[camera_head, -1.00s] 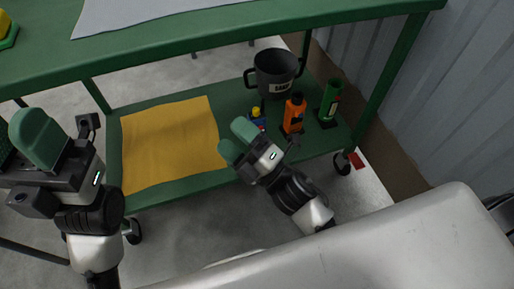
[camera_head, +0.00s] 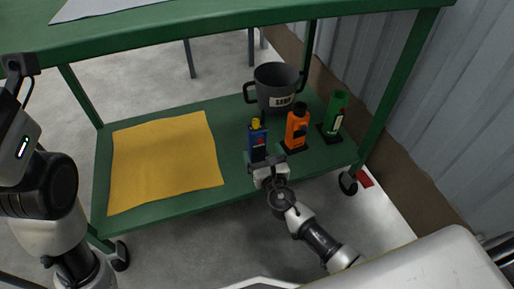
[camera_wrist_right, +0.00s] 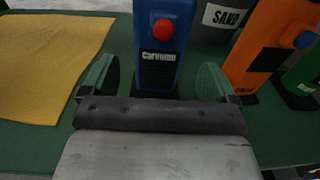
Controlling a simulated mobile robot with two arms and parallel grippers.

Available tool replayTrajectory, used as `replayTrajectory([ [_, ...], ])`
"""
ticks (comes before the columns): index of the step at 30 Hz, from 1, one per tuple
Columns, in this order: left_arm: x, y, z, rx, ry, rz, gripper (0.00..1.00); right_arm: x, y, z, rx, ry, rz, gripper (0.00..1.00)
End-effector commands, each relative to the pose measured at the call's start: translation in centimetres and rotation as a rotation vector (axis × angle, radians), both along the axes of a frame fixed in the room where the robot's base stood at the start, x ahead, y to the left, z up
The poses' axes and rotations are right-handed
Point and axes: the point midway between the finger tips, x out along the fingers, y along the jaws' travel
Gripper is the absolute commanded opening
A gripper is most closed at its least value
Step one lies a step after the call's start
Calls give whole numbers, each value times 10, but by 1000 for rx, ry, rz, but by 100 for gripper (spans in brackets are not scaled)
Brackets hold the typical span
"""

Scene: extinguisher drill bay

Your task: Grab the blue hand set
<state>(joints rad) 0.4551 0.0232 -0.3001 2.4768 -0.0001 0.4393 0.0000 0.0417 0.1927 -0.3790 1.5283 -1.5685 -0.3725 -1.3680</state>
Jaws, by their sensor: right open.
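The blue hand set (camera_head: 257,143) stands upright on the green lower shelf, with a yellow top. In the right wrist view the hand set (camera_wrist_right: 158,20) shows a red button and a dark grille, its top cut off. My right gripper (camera_head: 268,168) is in front of it, at the shelf's front edge.
An orange hand set (camera_head: 297,128) and a green one (camera_head: 334,115) stand to the right of the blue one. A grey bucket marked SAND (camera_head: 276,85) stands behind. A yellow cloth (camera_head: 165,160) lies at left. The green upper shelf (camera_head: 230,22) hangs above.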

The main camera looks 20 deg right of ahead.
Motion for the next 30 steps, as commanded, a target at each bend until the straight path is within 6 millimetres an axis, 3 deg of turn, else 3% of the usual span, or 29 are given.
replayTrajectory([
  [10,-11,-1,2,3,-46,2,43,46,1,2,4,-1,0,89],
  [19,-13,-1,6,5,-54,2,43,51,1,3,3,1,1,89],
  [30,-12,-1,5,3,-51,2,43,51,1,3,3,1,1,33],
])
